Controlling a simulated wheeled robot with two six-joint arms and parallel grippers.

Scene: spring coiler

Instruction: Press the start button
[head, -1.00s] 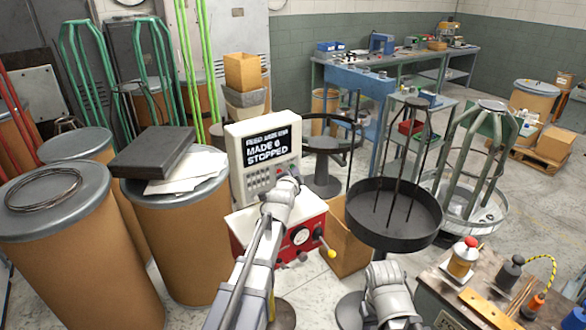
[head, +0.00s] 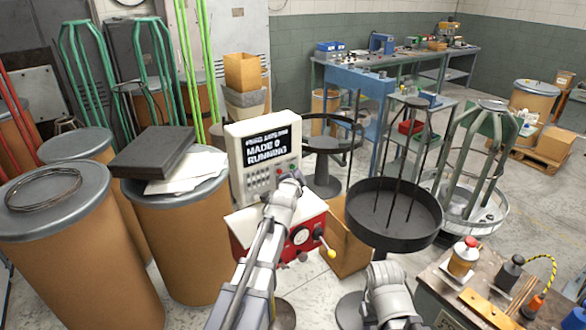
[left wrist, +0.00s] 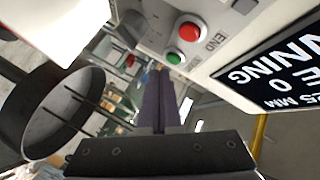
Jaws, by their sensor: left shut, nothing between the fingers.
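The coiler's control box (head: 238,160) is pale, with a dark screen (head: 262,153) that reads RUNNING; the screen also shows upside down in the left wrist view (left wrist: 275,80). In the left wrist view a green button (left wrist: 174,58) sits beside a larger red button (left wrist: 190,31) on the panel. My left gripper (left wrist: 160,73) is shut and empty, its dark fingertips close to the green button; I cannot tell whether they touch it. In the head view my left gripper (head: 290,178) is at the panel's lower right and partly hides it. My right gripper does not show.
Below the control box is a red and white machine body (head: 308,232) with a yellow-knobbed lever (head: 330,252). A round black tray (head: 395,225) with upright rods stands to the right. Drums (head: 185,240) crowd the left. A bench (head: 455,275) with bottles is at lower right.

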